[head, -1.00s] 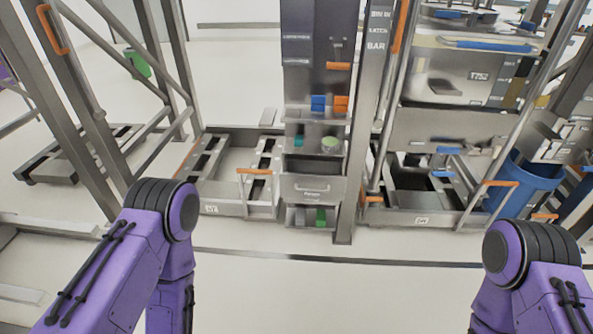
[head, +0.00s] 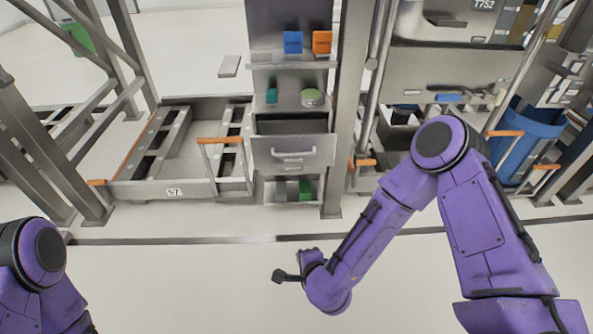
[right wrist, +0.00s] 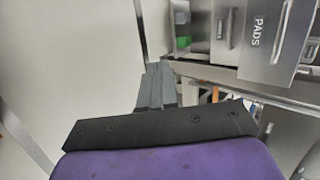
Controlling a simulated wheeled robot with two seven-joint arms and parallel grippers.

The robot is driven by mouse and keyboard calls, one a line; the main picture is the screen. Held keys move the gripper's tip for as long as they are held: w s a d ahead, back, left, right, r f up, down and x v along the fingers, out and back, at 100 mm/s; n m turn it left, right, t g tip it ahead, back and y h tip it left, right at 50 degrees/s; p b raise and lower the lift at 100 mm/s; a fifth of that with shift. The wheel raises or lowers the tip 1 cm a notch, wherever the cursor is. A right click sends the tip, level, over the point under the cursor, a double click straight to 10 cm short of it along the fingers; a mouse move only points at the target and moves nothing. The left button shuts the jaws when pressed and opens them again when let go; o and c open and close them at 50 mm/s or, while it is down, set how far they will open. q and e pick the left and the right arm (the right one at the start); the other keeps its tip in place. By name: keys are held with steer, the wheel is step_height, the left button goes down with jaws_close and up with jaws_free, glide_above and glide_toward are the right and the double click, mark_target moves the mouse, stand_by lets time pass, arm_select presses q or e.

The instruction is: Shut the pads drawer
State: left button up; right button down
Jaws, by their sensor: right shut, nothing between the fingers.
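The pads drawer (head: 293,152) is a grey metal drawer with a bar handle in the narrow cabinet, in the middle of the head view. It stands pulled out, with a dark opening showing behind its front. In the right wrist view the drawer front (right wrist: 262,32), lettered PADS, is at the upper right. My right gripper (right wrist: 155,80) is shut and empty, its fingers side by side, to the left of the drawer front and apart from it. In the head view my right arm reaches in low, in front of the cabinet. My left gripper is out of view.
Above the drawer a shelf holds a teal item (head: 271,96) and a round green-topped tin (head: 311,98). A blue box (head: 293,42) and an orange box (head: 322,42) stand higher. A low cart (head: 150,188) is to the left, a post (head: 338,130) to the right. The floor in front is clear.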

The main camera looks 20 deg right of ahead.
steer(key=w+m+t+h+b, duration=0.1)
steer(key=w+m+t+b, duration=0.3)
steer(key=w+m+b, duration=0.65)
arm_select(q)
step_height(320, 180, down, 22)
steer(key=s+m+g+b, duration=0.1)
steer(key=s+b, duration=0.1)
steer(key=b, duration=0.6)
arm_select(e)
steer(key=m+t+h, duration=0.4)
steer(key=m, duration=0.5)
glide_toward(299, 136)
steer(key=b+x, duration=0.3)
steer(key=x, duration=0.3)
steer(key=shift+w+d+f, duration=0.1)
steer(key=shift+w, duration=0.05)
steer(key=shift+w+d, duration=0.1)
steer(key=shift+w, duration=0.15)
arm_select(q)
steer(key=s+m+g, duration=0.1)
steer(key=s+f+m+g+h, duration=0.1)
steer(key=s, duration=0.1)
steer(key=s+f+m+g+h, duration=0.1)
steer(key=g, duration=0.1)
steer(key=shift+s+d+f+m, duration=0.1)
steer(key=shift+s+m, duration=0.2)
